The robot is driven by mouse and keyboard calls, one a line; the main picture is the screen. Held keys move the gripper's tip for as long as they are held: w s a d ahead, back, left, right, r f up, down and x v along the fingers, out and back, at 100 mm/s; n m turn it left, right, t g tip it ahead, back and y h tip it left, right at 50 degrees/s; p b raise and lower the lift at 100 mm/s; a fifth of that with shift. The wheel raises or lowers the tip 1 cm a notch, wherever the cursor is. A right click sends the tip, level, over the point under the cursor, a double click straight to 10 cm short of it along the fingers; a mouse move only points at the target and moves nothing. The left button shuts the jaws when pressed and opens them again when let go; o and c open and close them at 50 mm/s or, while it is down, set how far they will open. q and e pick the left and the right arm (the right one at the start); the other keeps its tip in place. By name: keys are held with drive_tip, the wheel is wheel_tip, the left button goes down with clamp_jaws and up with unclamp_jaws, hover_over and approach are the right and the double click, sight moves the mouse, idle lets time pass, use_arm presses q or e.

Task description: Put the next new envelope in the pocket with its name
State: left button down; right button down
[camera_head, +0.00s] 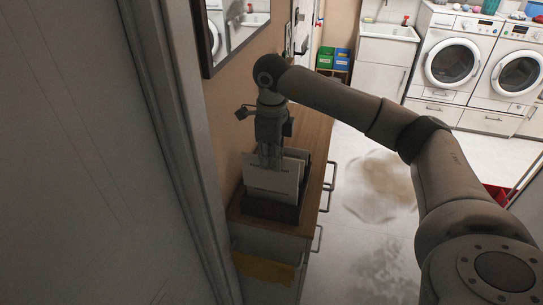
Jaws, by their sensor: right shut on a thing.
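A dark letter holder (270,210) stands on the wooden top of a narrow cabinet. Several pale envelopes stand upright in it, and a white envelope (270,180) shows at the front. My right gripper (270,163) points down at the holder and is shut on a pale envelope, whose upper edge is partly hidden by the fingers. I cannot tell how deep this envelope sits in the holder. No names can be read on the envelopes or pockets. My left gripper is not in view.
The cabinet top (312,128) is bare behind the holder. A wall mirror (235,25) hangs close on the left. A yellow cloth-like thing (262,268) hangs at the cabinet's front. Two washing machines (455,62), a sink and green and blue boxes (341,58) stand farther back.

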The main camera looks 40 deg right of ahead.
sight(272, 190)
wheel_tip(272, 190, down, 3)
drive_tip(key=shift+r+b, duration=0.2)
drive_tip(key=shift+b, duration=0.45)
wheel_tip(272, 190, down, 3)
drive_tip(key=shift+r+b, duration=0.2)
drive_tip(key=shift+b, duration=0.8)
drive_tip(key=shift+f+b, duration=1)
drive_tip(key=shift+f, duration=0.45)
drive_tip(key=c, duration=1.5)
unclamp_jaws()
drive_tip(key=shift+r, duration=0.2)
wheel_tip(272, 190, up, 12)
drive_tip(key=shift+f, duration=0.15)
